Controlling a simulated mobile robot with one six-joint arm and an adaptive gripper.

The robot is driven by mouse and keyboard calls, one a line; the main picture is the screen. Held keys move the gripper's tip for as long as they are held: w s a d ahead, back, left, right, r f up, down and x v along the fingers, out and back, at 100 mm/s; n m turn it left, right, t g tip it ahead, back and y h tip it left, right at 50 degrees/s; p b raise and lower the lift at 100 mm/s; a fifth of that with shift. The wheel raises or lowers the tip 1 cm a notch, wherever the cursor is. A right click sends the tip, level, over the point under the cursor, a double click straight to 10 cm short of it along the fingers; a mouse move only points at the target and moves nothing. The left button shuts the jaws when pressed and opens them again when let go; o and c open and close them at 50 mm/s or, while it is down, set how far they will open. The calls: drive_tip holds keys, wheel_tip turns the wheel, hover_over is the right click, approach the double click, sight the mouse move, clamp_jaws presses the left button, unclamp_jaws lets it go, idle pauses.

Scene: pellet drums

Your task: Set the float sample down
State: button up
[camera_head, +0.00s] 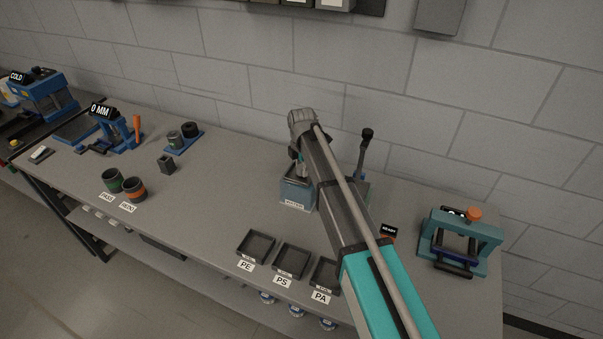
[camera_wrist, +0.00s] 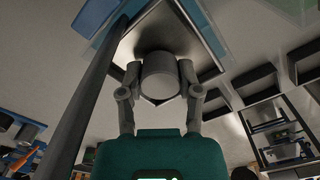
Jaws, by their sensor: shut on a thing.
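My gripper (camera_wrist: 160,80) is shut on a grey, round-ended piece (camera_wrist: 160,72), which I take to be the float sample. Its far end is hidden. In the head view, my gripper is mostly hidden behind my own arm. It is above or at the blue tank (camera_head: 294,196) with a white label that seems to read WATER. The wrist view shows a pale-rimmed opening behind the piece; I cannot tell whether the piece is inside it. Three dark trays stand at the bench front, labelled PE (camera_head: 256,234), PS (camera_head: 280,271) and PA (camera_head: 313,283).
A teal frame device (camera_head: 487,238) stands at the right, and a dark lever (camera_head: 364,150) rises behind my arm. Two cups (camera_head: 112,176) (camera_head: 134,196), a small dark block (camera_head: 167,163) and blue devices (camera_head: 122,140) stand at the left. The bench between the cups and tank is clear.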

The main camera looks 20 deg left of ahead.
drive_tip(key=shift+f, duration=0.25)
drive_tip(key=o, duration=0.9)
drive_tip(key=shift+r, duration=0.2)
wheel_tip(320, 180, up, 12)
drive_tip(key=p, duration=1.2)
idle(0.8)
